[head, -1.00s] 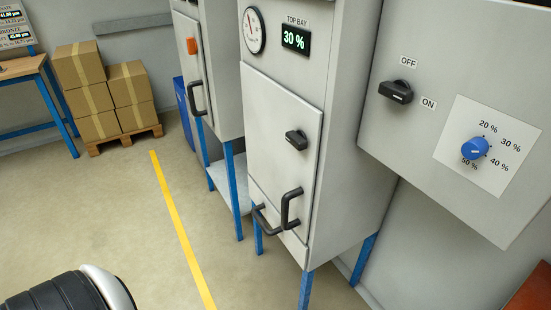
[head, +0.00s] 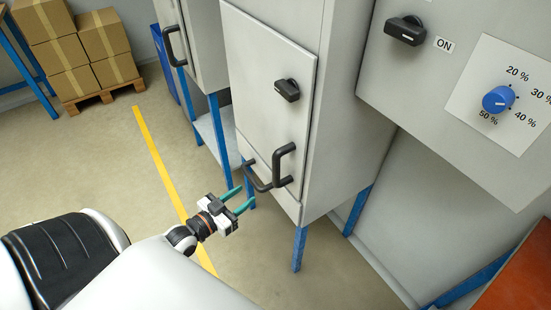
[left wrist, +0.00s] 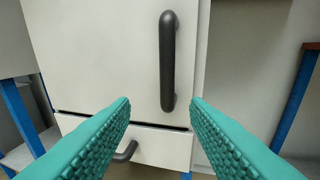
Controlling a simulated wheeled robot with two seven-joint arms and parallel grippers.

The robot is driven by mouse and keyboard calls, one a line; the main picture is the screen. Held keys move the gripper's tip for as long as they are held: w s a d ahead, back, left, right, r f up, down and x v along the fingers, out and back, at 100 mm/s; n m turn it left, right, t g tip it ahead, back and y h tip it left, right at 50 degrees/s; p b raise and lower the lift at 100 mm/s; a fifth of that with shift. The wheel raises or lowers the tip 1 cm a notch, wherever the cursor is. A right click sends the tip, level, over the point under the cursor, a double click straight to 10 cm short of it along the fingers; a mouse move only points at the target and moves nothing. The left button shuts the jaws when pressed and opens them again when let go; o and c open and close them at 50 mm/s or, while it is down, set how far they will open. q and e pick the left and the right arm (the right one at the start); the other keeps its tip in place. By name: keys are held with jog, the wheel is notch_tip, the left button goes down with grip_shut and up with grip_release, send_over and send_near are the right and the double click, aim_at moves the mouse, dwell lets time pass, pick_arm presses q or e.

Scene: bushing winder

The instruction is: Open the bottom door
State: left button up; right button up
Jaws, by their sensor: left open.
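The grey cabinet has a large upper door (head: 262,80) with a black vertical handle (head: 284,165) and a black latch knob (head: 287,90). Below it is the small bottom door (head: 283,200) with a black handle (head: 254,176) near its top edge. My left gripper (head: 244,197) is open and empty, low in front of the cabinet, below and left of the handles in the head view. In the left wrist view its teal fingers (left wrist: 160,103) are spread, with the vertical handle (left wrist: 168,62) straight ahead and the bottom door handle (left wrist: 125,151) lower left. Neither handle is gripped. My right gripper is out of view.
A control box with a black switch (head: 405,30) and a blue dial (head: 498,99) hangs at the right. Blue cabinet legs (head: 300,248) stand below the doors. Boxes on a pallet (head: 103,93) are far left. The floor by the yellow line (head: 161,165) is clear.

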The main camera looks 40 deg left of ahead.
aim_at(273, 167)
pick_arm(q)
jog(key=shift+t+h, duration=0.4)
jog(key=w+d+r, duration=0.1)
jog(key=w, duration=0.3)
jog(key=w+d+r, duration=0.1)
jog(key=w, duration=0.3)
jog(key=w+d+r, duration=0.1)
jog(key=w+r, duration=0.1)
jog(key=w, duration=0.2)
jog(key=shift+w+d, duration=0.15)
jog(key=shift+w, duration=0.15)
grip_shut()
